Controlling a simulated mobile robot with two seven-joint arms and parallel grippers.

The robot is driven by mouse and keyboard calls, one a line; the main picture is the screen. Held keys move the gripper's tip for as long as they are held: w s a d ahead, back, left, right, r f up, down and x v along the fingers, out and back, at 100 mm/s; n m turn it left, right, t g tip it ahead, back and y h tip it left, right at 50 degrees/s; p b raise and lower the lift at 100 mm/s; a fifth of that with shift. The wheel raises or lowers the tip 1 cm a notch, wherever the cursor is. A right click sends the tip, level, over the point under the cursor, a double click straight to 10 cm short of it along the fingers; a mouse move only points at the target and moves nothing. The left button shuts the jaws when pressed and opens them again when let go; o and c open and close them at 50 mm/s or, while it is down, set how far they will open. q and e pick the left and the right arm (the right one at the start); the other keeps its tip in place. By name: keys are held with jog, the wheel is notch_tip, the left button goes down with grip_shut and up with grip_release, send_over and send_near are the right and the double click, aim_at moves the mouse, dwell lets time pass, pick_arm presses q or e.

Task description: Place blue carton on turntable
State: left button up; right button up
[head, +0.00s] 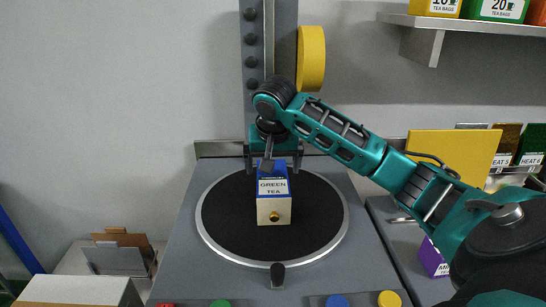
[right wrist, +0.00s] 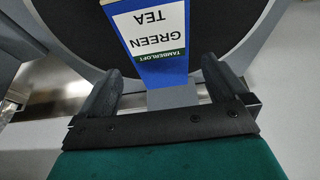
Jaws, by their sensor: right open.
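The blue carton (head: 273,205), with a white "GREEN TEA" label and a pale lower front with a gold dot, stands upright on the turntable (head: 232,225). The turntable is a black disc with a light rim. My right gripper (head: 272,155) is just behind the carton's top, at the disc's far side. In the right wrist view the carton (right wrist: 158,45) shows its label upside down, ahead of and between the spread fingers of my right gripper (right wrist: 157,82). The fingers are open; I cannot tell whether they touch it. My left gripper is not in view.
A dark lever (head: 277,275) and coloured buttons (head: 337,300) sit at the grey bench's front. A column (head: 252,60) with a yellow disc (head: 311,58) rises behind. A purple carton (head: 433,258) and a yellow panel (head: 455,150) are at right.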

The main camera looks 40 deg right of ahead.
jog(key=shift+v, duration=1.45)
